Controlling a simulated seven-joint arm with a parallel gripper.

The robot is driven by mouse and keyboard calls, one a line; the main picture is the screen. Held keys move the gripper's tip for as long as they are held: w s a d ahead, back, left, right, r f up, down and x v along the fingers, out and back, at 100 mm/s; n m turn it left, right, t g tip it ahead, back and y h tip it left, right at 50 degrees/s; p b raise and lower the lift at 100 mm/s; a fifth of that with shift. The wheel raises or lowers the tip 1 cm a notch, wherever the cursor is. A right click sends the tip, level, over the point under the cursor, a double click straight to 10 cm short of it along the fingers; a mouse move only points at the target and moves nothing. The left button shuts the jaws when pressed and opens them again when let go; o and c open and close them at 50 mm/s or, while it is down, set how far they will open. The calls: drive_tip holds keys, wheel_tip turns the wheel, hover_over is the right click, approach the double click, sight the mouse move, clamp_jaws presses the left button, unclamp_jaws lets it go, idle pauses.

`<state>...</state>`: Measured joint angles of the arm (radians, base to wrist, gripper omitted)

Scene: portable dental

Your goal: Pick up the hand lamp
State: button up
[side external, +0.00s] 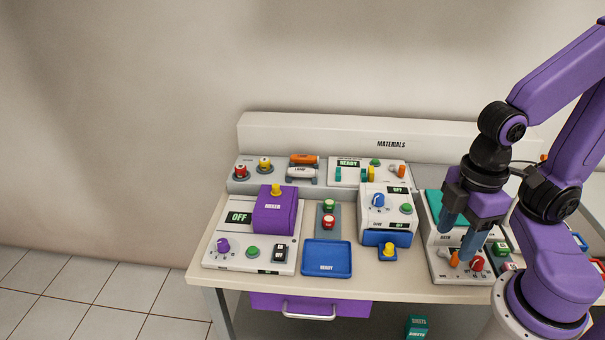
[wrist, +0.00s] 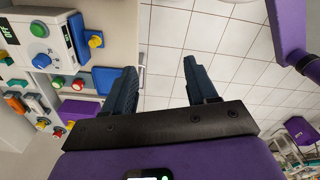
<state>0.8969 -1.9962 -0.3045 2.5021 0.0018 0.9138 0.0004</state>
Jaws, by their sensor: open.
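The hand lamp (side external: 302,173) appears to be the small white piece with grey ends marked LAMP, lying on the raised back shelf in the side view. An orange piece (side external: 304,159) lies just behind it. In the wrist view a small grey and white piece (wrist: 36,103) at the left edge looks like the same lamp. My gripper (side external: 460,236) is open, fingers pointing down, over the right part of the bench, well to the right of the lamp and nearer the front. In the wrist view, nothing is between its fingers (wrist: 160,70).
The purple mixer (side external: 274,212) stands in front of the lamp. A blue tray (side external: 327,258) and a white device with a blue dial (side external: 385,210) stand to its right. Red and yellow knobs (side external: 253,168) sit left of the lamp. A control panel (side external: 450,265) is under my gripper.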

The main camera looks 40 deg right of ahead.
drive_tip(key=w+a+r+m+y, duration=0.1)
drive_tip(key=w+a, duration=0.1)
drive_tip(key=w, duration=1)
drive_tip(key=w+a+r+m+y, duration=0.1)
drive_tip(key=w+a+r, duration=0.1)
drive_tip(key=w, duration=1)
drive_tip(key=w+d+f+m+t, duration=0.2)
drive_tip(key=w+d+f+t, duration=0.1)
drive_tip(key=w+d, duration=1.6)
hover_over(304, 170)
drive_tip(key=s+d, duration=0.1)
drive_tip(key=d, duration=0.1)
drive_tip(key=shift+y, duration=0.4)
wheel_tip(304, 170, down, 10)
drive_tip(key=shift+d+f, duration=0.1)
drive_tip(key=shift+f, duration=0.05)
drive_tip(key=x, duration=0.5)
drive_tip(key=shift+s+a, duration=0.25)
drive_tip(key=shift+s, duration=0.05)
drive_tip(key=shift+w+a+f, duration=0.1)
drive_tip(key=shift+f, duration=0.15)
drive_tip(key=shift+f, duration=0.25)
